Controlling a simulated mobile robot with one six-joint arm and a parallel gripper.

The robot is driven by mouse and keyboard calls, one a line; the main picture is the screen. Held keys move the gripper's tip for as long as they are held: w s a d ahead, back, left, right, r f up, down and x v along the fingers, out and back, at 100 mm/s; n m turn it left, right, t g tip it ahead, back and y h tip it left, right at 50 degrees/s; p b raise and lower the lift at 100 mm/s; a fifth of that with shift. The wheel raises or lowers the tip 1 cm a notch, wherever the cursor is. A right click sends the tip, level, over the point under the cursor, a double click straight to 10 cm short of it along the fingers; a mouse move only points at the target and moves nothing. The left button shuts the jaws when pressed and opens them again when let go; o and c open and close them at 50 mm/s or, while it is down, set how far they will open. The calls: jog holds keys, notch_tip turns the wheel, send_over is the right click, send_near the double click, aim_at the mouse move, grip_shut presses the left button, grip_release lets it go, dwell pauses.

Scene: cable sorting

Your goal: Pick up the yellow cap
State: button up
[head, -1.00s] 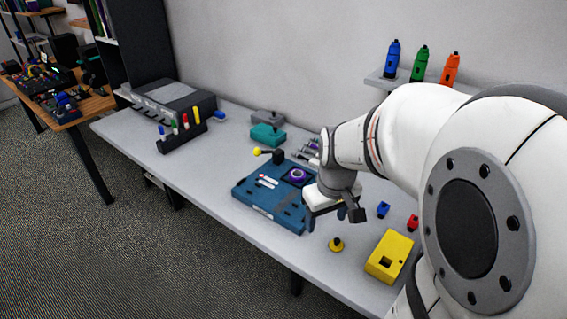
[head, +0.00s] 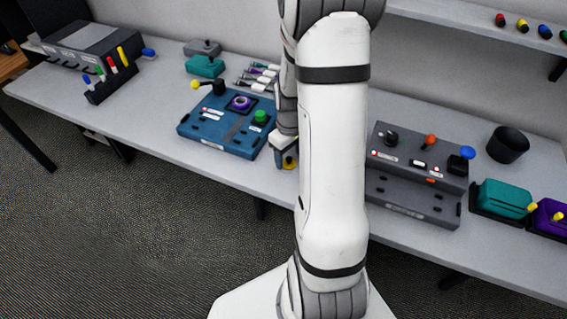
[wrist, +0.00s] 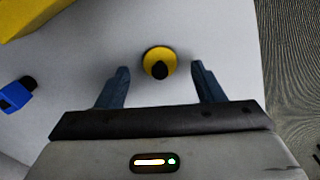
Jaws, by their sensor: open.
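The yellow cap (wrist: 150,58) is a round yellow disc with a black knob on top, lying on the grey table. In the wrist view it sits just beyond and between the tips of my gripper (wrist: 160,75), whose two blue fingers are apart with nothing between them. In the head view the yellow cap (head: 289,162) shows partly beside my arm, near the table's front edge. My gripper (head: 286,150) is mostly hidden there behind my arm.
A blue panel box (head: 220,128) with a green button stands left of the cap. A grey control box (head: 415,170) stands to the right. A yellow block (wrist: 25,15) and a blue connector (wrist: 17,95) lie near the cap in the wrist view. Bare table surrounds the cap.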

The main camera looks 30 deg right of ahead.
jog(key=shift+f, duration=0.9)
jog(key=c, duration=1.1)
jog(key=shift+o, duration=0.2)
jog(key=shift+r, duration=0.15)
